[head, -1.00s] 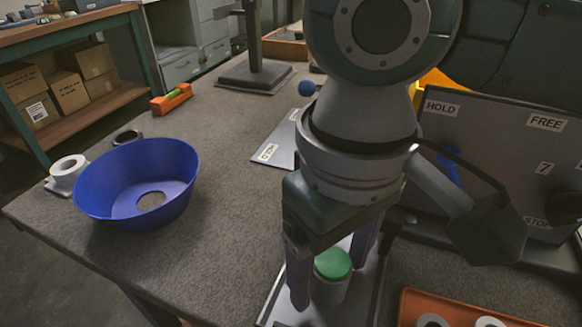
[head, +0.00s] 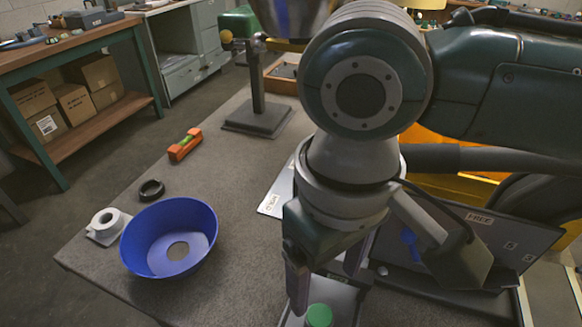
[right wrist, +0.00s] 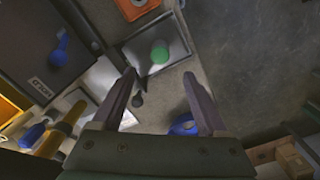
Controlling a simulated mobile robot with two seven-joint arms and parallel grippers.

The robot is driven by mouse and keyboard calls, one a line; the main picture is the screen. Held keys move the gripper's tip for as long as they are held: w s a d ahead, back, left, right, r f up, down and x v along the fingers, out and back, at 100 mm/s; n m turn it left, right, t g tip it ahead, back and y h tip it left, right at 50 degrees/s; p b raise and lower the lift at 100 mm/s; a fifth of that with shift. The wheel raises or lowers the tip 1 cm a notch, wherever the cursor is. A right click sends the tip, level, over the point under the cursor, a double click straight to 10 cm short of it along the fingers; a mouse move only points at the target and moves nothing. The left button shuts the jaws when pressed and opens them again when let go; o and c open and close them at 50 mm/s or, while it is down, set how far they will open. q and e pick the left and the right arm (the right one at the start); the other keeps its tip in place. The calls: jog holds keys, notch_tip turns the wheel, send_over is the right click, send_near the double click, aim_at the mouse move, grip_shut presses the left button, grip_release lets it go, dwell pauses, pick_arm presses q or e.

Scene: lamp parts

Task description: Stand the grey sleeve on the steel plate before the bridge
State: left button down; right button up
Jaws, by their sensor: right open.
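A light cylinder with a green top (head: 319,316) stands in a shallow grey tray at the bottom of the head view; its green top (right wrist: 159,54) also shows in the right wrist view. I cannot tell whether this is the grey sleeve. My right gripper (head: 325,290) is open and empty above it; both fingers (right wrist: 159,75) show apart in the wrist view. A flat steel-coloured plate (head: 274,196) with a white label lies behind the gripper, partly hidden by my arm. I cannot make out the bridge. My left gripper is out of view.
A blue bowl (head: 170,262), a pale ring-shaped part (head: 106,222) and a black ring (head: 151,190) sit at the table's left. An orange level (head: 185,145) and a dark stand (head: 257,112) are farther back. A labelled dark board (head: 470,242) is at right.

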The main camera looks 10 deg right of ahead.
jog(key=s+a+r+n+t+y, duration=0.1)
jog(key=s+a+r+y, duration=0.1)
jog(key=s+a+y, duration=0.3)
jog(key=s+d+m+t+h, duration=0.1)
jog(key=s+d+h, duration=0.1)
jog(key=d, duration=0.5)
jog(key=s+d+m+t+h, duration=0.1)
jog(key=s+d, duration=0.3)
jog(key=d, duration=0.4)
jog(key=shift+s+r+m+t+h, duration=0.3)
jog(key=shift+r+m+h, duration=0.1)
jog(key=shift+m+h, duration=0.4)
